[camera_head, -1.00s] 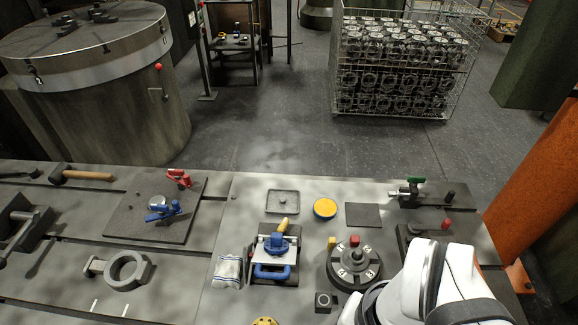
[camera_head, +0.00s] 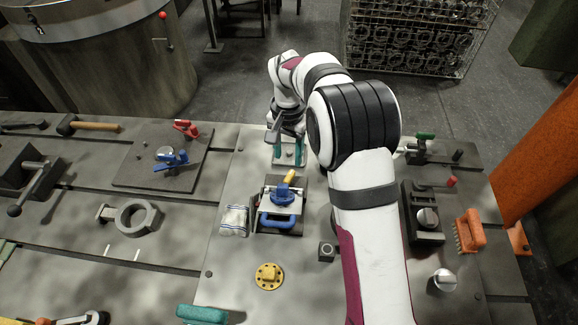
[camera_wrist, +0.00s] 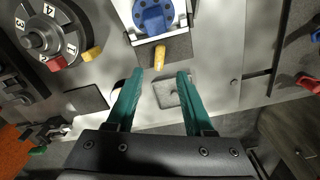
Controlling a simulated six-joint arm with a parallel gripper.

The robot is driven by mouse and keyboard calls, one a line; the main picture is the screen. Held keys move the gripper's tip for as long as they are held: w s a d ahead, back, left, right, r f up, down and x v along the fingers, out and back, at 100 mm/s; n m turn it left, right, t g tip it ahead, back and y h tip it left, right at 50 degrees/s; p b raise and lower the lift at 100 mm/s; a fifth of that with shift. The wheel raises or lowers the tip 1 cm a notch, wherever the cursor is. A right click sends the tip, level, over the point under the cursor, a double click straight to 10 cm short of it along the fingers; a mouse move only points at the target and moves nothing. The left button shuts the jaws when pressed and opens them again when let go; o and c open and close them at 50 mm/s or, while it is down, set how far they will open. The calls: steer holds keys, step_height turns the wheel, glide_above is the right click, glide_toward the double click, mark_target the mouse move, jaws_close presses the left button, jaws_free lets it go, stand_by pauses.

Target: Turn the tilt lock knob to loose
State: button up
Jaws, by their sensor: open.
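My gripper (camera_head: 288,155) is open and empty above the small grey tray (camera_wrist: 167,95), its two teal fingers apart. In the wrist view, the fingertips (camera_wrist: 158,76) point toward a fixture with a blue round knob (camera_wrist: 153,14) and a yellow handle (camera_wrist: 159,57). The head view shows this blue knob (camera_head: 283,194) on a silver plate, with a blue loop handle (camera_head: 278,221) in front and the yellow handle (camera_head: 289,176) behind. The fingers are apart from both. I cannot tell which part is the tilt lock knob, nor its setting.
A numbered round dial (camera_wrist: 43,35) with red and yellow blocks shows in the wrist view; my arm hides it in the head view. A dark block with a silver knob (camera_head: 427,217) and an orange brush (camera_head: 470,230) are right.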

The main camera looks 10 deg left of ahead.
mark_target(288, 177)
step_height(288, 177, down, 8)
steer(key=shift+f, duration=0.25)
jaws_close()
